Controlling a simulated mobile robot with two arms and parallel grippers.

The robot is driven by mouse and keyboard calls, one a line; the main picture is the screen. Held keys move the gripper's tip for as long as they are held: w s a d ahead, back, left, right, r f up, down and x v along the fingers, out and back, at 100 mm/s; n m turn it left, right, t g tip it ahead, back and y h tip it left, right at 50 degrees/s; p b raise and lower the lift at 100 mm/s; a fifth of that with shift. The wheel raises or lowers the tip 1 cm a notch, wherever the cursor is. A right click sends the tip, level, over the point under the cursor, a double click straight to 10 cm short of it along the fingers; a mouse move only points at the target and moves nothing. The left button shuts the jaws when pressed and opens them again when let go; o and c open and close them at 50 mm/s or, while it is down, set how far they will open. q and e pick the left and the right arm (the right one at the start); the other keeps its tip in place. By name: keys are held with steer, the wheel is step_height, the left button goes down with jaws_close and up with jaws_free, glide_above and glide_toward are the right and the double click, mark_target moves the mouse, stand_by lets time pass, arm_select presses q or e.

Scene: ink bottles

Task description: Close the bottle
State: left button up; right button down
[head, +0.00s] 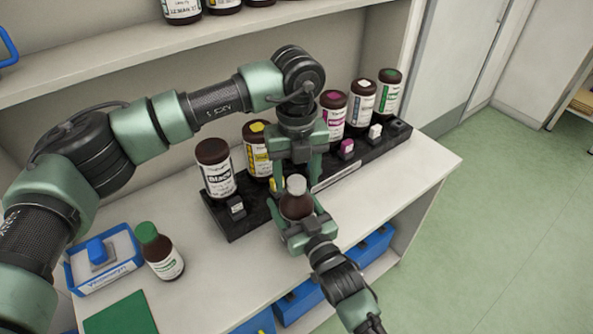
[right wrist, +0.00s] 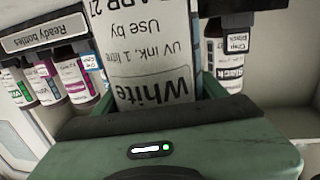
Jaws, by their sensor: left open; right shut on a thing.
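A brown bottle (head: 296,208) with a white cap (head: 296,184) on its top stands upright in front of the black rack. My right gripper (head: 298,226) comes from below right and is shut around the bottle's body. In the right wrist view the held bottle's label (right wrist: 150,65) reads "White", "UV ink, 1 litre", upside down. My left gripper (head: 296,180) points down from above with open fingers on either side of the cap. I cannot tell how tightly the cap sits on the neck.
The black rack (head: 234,230) behind holds several capped bottles, including a black-labelled one (head: 215,168). At the left stand a green-capped bottle (head: 160,252), a blue tray (head: 76,274) and a green mat (head: 120,314). A shelf (head: 120,70) runs above. The table (head: 225,290) is clear at front.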

arm_select(q)
jaws_close()
steer(key=m, duration=1.2)
steer(key=shift+m, duration=0.4)
steer(key=m, duration=0.6)
steer(key=shift+m, duration=0.4)
steer(key=m, duration=0.4)
steer(key=shift+m, duration=0.4)
steer(key=shift+o, duration=0.6)
jaws_free()
